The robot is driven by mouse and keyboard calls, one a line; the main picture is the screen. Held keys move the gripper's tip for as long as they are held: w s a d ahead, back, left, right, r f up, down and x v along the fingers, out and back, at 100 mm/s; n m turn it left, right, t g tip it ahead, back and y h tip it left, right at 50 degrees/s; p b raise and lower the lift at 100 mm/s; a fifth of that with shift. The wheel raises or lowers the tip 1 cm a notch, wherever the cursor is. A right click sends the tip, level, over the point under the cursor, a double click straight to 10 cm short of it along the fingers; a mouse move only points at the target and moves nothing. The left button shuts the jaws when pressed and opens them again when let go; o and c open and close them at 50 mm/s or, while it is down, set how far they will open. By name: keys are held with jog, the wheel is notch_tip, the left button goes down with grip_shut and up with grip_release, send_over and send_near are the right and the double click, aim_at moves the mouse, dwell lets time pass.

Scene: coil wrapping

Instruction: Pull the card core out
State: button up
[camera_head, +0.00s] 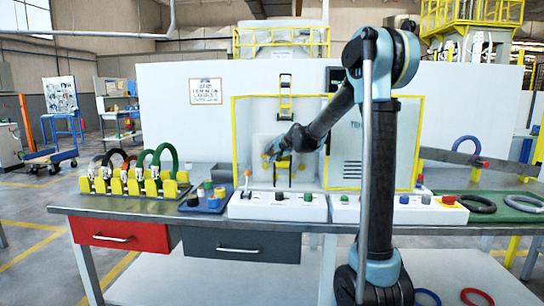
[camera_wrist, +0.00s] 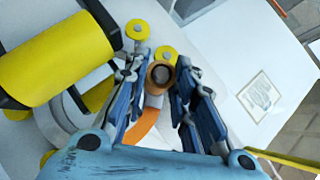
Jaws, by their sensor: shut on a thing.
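The card core (camera_wrist: 160,73) is a small brown tube with a dark hollow end, seen end-on between my fingertips in the wrist view. My gripper (camera_wrist: 159,66) is shut on it, with a finger on each side. In the head view my gripper (camera_head: 277,150) is at the white panel inside the yellow frame of the wrapping machine (camera_head: 237,120), and the core cannot be made out there. Behind the core in the wrist view are a grey ring-shaped part (camera_wrist: 55,130) and an orange strip (camera_wrist: 145,124). How far the core sits in the machine is hidden.
A large yellow roller (camera_wrist: 55,65) and small yellow knobs (camera_wrist: 138,29) are close to my fingers. Below the machine are white control boxes (camera_head: 278,207) on the bench (camera_head: 330,225). A yellow rack with coils (camera_head: 130,187) stands left; a green mat (camera_head: 470,212) lies right.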

grip_shut()
jog(key=shift+s, duration=0.1)
jog(key=shift+s, duration=0.1)
jog(key=s, duration=0.6)
jog(key=shift+s+a, duration=0.15)
jog(key=shift+s, duration=0.25)
dwell(0.9)
dwell(0.3)
